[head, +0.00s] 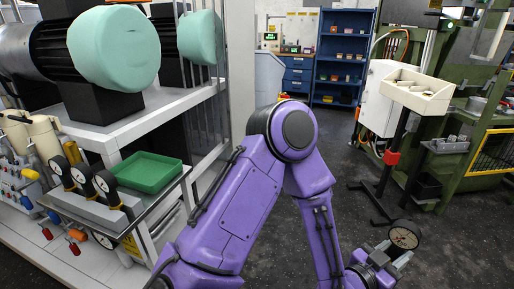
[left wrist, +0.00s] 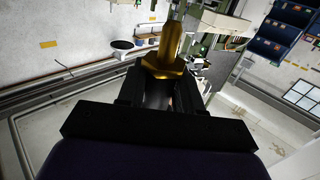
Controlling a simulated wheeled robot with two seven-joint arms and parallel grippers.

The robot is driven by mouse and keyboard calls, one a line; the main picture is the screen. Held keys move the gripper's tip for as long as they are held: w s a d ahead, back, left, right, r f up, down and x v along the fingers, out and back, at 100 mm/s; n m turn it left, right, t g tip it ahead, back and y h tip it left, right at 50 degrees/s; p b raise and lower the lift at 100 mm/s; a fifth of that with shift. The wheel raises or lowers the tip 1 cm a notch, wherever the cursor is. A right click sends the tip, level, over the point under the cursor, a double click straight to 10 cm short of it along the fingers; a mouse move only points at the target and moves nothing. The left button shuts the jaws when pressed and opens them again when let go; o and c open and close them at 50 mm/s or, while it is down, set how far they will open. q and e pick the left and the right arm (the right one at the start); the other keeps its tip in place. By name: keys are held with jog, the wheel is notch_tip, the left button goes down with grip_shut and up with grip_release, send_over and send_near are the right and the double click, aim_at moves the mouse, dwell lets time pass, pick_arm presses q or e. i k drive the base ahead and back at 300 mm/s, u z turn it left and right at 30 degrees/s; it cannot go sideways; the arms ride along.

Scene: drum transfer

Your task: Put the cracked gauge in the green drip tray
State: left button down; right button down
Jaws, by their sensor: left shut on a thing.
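In the left wrist view the fingers (left wrist: 162,88) close around the gauge's brass fitting (left wrist: 170,42). Whether its face is cracked is too small to tell. The green drip tray (head: 150,172) lies at the left on a low shelf, far from the gripper, and looks empty. My right gripper is out of view.
Several dark-rimmed gauges (head: 82,179) stand in a row beside the tray on a grey block. Motors with pale green covers (head: 113,48) sit above. At right, a cream bin (head: 418,88) stands on a black post. Dark floor (head: 335,170) lies open between.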

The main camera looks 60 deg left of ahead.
aim_at(169, 169)
jog(key=u, duration=0.9)
jog(key=i, duration=2.05)
jog(key=u, duration=1.55)
